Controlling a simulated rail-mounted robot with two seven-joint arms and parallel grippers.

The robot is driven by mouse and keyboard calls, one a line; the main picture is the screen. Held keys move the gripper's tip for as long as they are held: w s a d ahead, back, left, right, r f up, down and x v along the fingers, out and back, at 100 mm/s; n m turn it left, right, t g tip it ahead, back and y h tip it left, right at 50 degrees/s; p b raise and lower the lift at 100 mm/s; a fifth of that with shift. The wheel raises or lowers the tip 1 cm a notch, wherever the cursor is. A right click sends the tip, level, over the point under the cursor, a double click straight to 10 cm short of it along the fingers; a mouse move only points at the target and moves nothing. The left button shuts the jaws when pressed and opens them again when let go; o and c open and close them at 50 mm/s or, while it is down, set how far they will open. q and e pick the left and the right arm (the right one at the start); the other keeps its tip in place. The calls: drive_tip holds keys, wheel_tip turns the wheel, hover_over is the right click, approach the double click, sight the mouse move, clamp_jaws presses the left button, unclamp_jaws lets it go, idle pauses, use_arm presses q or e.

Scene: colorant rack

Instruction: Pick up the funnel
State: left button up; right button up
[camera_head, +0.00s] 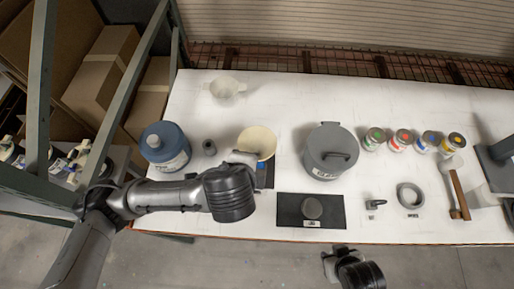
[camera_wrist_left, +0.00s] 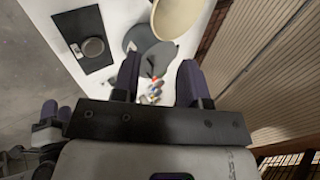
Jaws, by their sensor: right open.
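A small off-white vessel with a tab at its rim, which looks like the funnel (camera_head: 228,87), stands at the back left of the white table, apart from both grippers. My right gripper (camera_head: 335,256) is open and empty, off the table's front edge.
A blue-topped container (camera_head: 164,148) and a small grey cylinder (camera_head: 209,147) stand left. A grey lidded pot (camera_head: 330,152), several paint cans (camera_head: 402,140), a grey ring (camera_head: 410,195) and a mallet (camera_head: 458,194) are right. The back centre is clear.

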use_arm(q)
approach(257, 151)
drive_tip(key=shift+f+p, duration=0.7)
drive_tip(key=shift+w+d+f, duration=0.1)
drive_tip(key=shift+w+f, duration=0.3)
drive_tip(key=shift+f, duration=0.1)
clamp_jaws()
